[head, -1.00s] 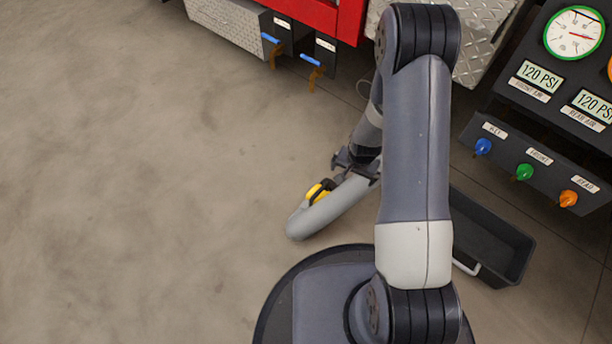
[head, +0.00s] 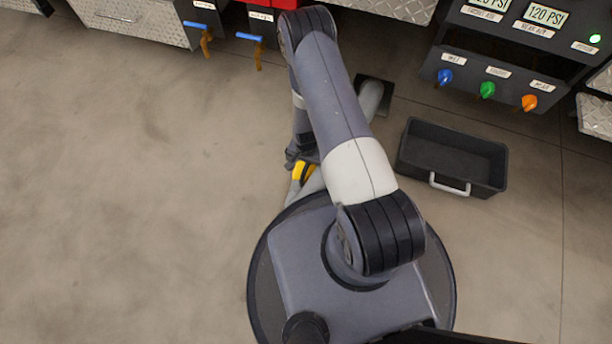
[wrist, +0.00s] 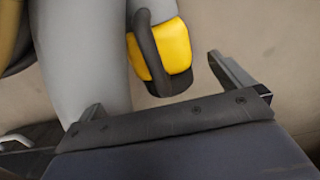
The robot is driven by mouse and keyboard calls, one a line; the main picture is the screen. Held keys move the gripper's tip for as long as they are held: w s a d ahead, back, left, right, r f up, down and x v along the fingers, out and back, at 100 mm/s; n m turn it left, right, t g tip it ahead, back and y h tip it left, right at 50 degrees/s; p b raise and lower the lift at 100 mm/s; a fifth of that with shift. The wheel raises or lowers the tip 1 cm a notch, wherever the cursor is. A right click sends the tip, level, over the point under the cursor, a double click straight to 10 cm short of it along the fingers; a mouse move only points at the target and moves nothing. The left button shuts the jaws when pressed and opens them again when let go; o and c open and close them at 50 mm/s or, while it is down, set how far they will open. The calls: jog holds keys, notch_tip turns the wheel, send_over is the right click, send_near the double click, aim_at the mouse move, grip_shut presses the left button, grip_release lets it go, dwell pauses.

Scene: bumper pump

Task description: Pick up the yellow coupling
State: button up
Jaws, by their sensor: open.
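The yellow coupling (wrist: 172,48), with a black handle (wrist: 149,50) across it, shows at the top middle of the wrist view. In the head view the yellow coupling (head: 299,172) is partly hidden by my arm, low near the floor by my base. My gripper (wrist: 158,88) is open, with its two fingers apart on either side of the coupling's line in the wrist view. The coupling looks a little beyond the fingertips and not held. In the head view my gripper (head: 296,154) is mostly hidden under the arm, just above the coupling.
A thick grey hose (wrist: 85,50) runs beside the coupling. A black open tray (head: 450,160) with a pale handle lies on the floor to the right. Behind it stands a panel with blue, green and orange knobs (head: 487,90). The floor at left is clear.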

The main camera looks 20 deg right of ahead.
notch_tip(320, 180, down, 5)
jog(key=b, duration=0.2)
jog(key=shift+d+f+b, duration=0.15)
jog(key=shift+f+b, duration=0.05)
jog(key=shift+b, duration=0.1)
jog(key=shift+r, duration=0.15)
jog(key=c, duration=1.8)
